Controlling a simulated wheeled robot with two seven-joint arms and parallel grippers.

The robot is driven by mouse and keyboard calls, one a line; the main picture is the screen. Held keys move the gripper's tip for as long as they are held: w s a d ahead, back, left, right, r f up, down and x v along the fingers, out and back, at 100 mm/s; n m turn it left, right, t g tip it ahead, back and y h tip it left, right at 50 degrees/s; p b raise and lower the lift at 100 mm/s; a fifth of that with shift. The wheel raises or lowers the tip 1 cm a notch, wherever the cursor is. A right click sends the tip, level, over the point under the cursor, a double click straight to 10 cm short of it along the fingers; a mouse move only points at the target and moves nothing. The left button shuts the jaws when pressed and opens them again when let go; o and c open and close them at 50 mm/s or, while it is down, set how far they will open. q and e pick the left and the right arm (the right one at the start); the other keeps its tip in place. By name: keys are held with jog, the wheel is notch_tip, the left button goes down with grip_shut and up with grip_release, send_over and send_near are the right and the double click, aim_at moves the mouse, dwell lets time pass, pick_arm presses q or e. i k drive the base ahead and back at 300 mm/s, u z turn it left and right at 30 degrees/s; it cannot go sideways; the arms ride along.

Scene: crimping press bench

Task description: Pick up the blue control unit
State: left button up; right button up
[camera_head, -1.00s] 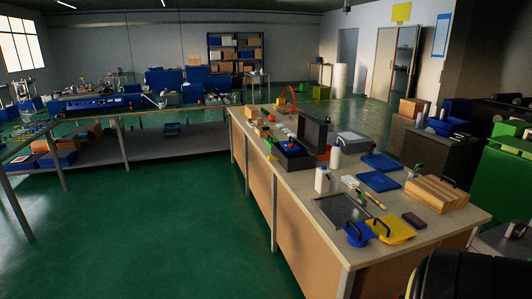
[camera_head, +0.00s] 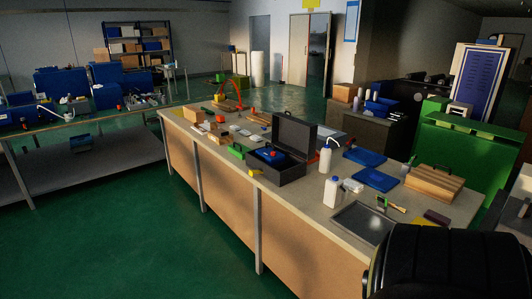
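A small blue unit with a red top (camera_head: 270,155) sits in an open dark case (camera_head: 292,146) on the workbench; it looks like the blue control unit, but it is too small to be certain. The case lid stands upright behind it. Neither of my grippers is in view, and nothing is seen touching the blue unit.
The long workbench (camera_head: 230,165) runs from back left to front right. White bottles (camera_head: 332,192), flat blue pieces (camera_head: 375,180), a dark tray (camera_head: 362,222) and a wooden box (camera_head: 433,184) stand right of the case. Green floor (camera_head: 120,235) is clear to the left.

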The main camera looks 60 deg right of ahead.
aim_at(264, 155)
jog(key=z, duration=0.5)
jog(key=i, duration=1.8)
jog(key=z, duration=2.1)
jog(key=i, duration=0.85)
jog(key=z, duration=0.85)
